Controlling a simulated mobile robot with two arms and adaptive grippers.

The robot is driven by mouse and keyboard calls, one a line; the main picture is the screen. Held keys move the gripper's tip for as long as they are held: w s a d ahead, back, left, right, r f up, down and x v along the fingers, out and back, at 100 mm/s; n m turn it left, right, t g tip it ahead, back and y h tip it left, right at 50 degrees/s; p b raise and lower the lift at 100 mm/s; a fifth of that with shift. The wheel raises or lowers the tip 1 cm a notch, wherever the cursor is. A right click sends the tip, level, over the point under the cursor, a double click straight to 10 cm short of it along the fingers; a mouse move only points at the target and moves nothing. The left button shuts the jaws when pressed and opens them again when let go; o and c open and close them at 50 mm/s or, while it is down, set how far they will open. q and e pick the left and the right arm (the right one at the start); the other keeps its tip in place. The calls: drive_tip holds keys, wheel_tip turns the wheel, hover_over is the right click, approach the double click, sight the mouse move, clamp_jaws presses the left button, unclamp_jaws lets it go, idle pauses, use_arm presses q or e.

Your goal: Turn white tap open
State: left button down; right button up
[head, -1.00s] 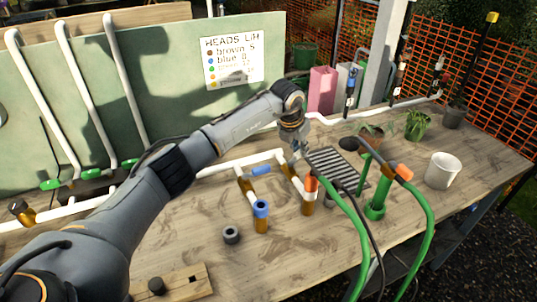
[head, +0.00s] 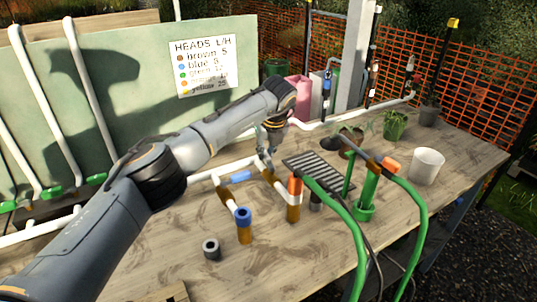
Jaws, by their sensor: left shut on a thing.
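My left arm reaches in from the left, and its gripper (head: 264,163) points down at the corner of a white pipe frame (head: 237,165) on the workbench. The gripper is shut at this corner, on what appears to be the white tap. The fingers hide most of the tap, so its handle angle cannot be told. A blue piece (head: 235,178) lies just left of the gripper. Two brown fittings, one with a blue top (head: 243,225) and one with an orange top (head: 294,198), stand in front. My right gripper is not in view.
A black grate (head: 318,170), green hoses (head: 352,230) and a green stand (head: 366,195) are right of the gripper. A white cup (head: 426,166) stands farther right. The bench (head: 300,265) is clear at front centre.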

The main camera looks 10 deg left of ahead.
sight(272, 166)
use_arm(q)
drive_tip(key=shift+s+a+r+n+g+y+b, duration=0.1)
drive_tip(key=shift+a+n+g+y+b, duration=0.1)
drive_tip(key=shift+n, duration=0.3)
drive_tip(key=shift+s+a+n+g+y+b, duration=0.1)
drive_tip(key=shift+a+n+b, duration=0.05)
drive_tip(key=shift+n, duration=0.35)
drive_tip(key=c, duration=1.3)
unclamp_jaws()
drive_tip(key=v, duration=1.2)
